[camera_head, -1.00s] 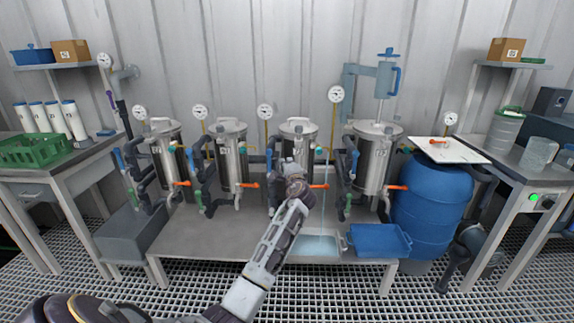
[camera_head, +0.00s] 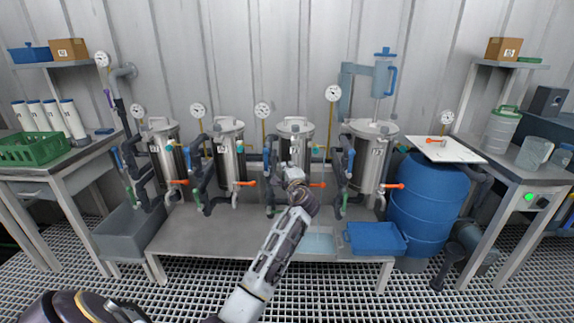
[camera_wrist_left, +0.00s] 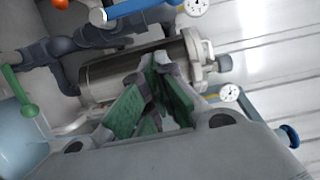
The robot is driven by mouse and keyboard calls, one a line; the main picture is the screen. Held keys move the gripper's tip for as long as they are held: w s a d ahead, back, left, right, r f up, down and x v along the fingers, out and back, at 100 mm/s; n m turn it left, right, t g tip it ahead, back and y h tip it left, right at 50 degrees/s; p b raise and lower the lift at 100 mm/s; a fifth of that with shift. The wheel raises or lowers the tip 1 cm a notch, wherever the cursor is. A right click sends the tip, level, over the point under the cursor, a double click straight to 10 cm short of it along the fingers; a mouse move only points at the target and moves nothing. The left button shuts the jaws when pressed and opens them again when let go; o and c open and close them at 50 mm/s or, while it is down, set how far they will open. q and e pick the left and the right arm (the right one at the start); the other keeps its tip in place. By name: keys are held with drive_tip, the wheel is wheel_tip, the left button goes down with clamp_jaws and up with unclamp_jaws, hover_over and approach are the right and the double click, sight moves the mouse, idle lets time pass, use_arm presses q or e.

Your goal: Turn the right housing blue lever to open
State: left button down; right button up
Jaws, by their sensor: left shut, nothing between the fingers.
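The right housing (camera_head: 372,160) is an upright steel vessel with a lid, the rightmost of the row. Its blue lever (camera_head: 350,161) stands nearly upright on the dark piping at the vessel's left. My left gripper (camera_head: 293,174) is left of that lever, in front of the neighbouring housing (camera_head: 297,140), and partly hides it. In the left wrist view its green-padded fingers (camera_wrist_left: 155,100) are shut and empty before a steel vessel (camera_wrist_left: 135,75). A blue lever (camera_wrist_left: 140,10) is at the top there, apart from the fingers. My right gripper is not in view.
Orange handles (camera_head: 393,186) stick out low on the vessels. A blue tray (camera_head: 376,239) and a clear bin (camera_head: 320,240) sit at the stand's front right. A blue drum (camera_head: 430,205) with a white board (camera_head: 445,150) stands at the right. The stand's front left is bare.

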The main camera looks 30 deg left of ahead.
use_arm(q)
drive_tip(key=p+v, duration=0.1)
drive_tip(key=v, duration=0.5)
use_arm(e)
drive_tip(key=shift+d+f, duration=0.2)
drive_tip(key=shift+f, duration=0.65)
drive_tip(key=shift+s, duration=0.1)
